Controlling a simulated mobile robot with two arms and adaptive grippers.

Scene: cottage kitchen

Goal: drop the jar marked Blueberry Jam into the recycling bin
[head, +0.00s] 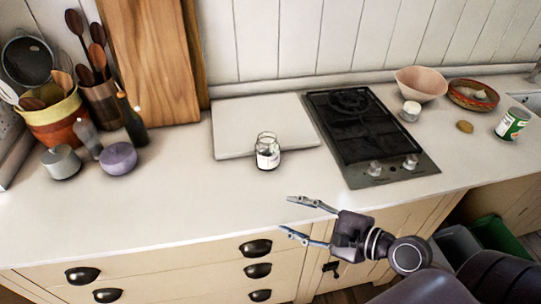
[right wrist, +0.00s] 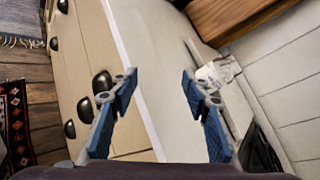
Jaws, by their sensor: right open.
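A clear glass jar (head: 267,152) with a white label stands upright on the counter, at the front edge of a pale board. Its label is too small to read. In the right wrist view the jar (right wrist: 218,70) shows beyond the right-hand finger, outside the jaws. My right gripper (head: 285,213) is open and empty above the counter's front edge, nearer than the jar and apart from it. A grey bin (head: 458,246) and a green bin (head: 496,236) stand low at the right; I cannot read any marking on them. My left gripper is not in view.
A black hob (head: 365,133) lies right of the pale board (head: 232,122). A purple pot (head: 118,158), bottles and a utensil holder crowd the left. A pink bowl (head: 421,83), a white jar (head: 410,111) and a green can (head: 512,124) stand at right. The counter's front middle is clear.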

